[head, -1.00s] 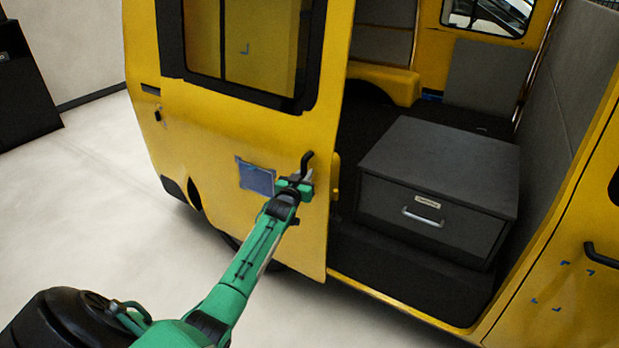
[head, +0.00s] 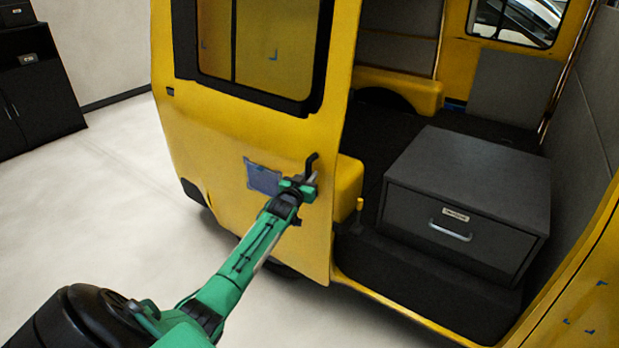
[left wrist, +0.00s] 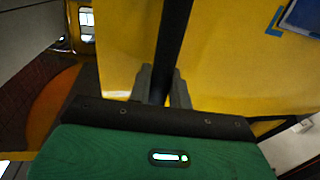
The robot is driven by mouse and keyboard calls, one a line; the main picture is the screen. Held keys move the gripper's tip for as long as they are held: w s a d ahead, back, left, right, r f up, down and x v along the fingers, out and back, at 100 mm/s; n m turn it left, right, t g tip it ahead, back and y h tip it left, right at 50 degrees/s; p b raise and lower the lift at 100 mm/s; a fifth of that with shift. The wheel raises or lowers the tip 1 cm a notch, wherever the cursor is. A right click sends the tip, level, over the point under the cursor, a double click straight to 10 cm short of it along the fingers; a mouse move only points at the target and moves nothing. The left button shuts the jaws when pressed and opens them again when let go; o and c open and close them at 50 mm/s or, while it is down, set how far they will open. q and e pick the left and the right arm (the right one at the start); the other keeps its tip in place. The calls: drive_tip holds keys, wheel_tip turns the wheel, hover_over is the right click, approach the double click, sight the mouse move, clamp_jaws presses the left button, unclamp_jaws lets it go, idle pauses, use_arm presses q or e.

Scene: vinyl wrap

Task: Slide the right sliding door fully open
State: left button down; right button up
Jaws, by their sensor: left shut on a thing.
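The yellow sliding door (head: 225,130) with a dark-framed window stands slid to the left, and a wide opening into the van shows to its right. Its black handle (head: 312,162) is near the door's right edge. My green left gripper (head: 308,183) is shut on the handle; in the left wrist view the dark handle bar (left wrist: 172,50) runs between the two grey fingers (left wrist: 160,85). A blue-grey patch (head: 262,178) is on the door just left of the gripper. My right gripper is in neither view.
Inside the opening, a dark grey drawer box (head: 465,195) stands on the van floor, with a yellow wheel-arch cover (head: 400,90) behind. A black cabinet (head: 35,95) stands at the far left. The pale floor (head: 90,210) left of the van is clear.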

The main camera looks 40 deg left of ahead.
use_arm(q)
drive_tip(key=shift+a, duration=0.25)
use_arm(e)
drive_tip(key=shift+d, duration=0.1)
use_arm(q)
drive_tip(key=c, duration=1.5)
unclamp_jaws()
drive_tip(key=shift+o, duration=0.8)
drive_tip(key=shift+s+a, duration=0.1)
drive_tip(key=shift+a, duration=0.05)
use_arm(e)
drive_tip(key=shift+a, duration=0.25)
use_arm(q)
drive_tip(key=shift+s+d+f, duration=0.1)
drive_tip(key=shift+s+d, duration=0.2)
drive_tip(key=shift+s, duration=0.1)
drive_tip(key=b+v, duration=0.1)
drive_tip(key=v, duration=1.2)
drive_tip(key=shift+b, duration=0.35)
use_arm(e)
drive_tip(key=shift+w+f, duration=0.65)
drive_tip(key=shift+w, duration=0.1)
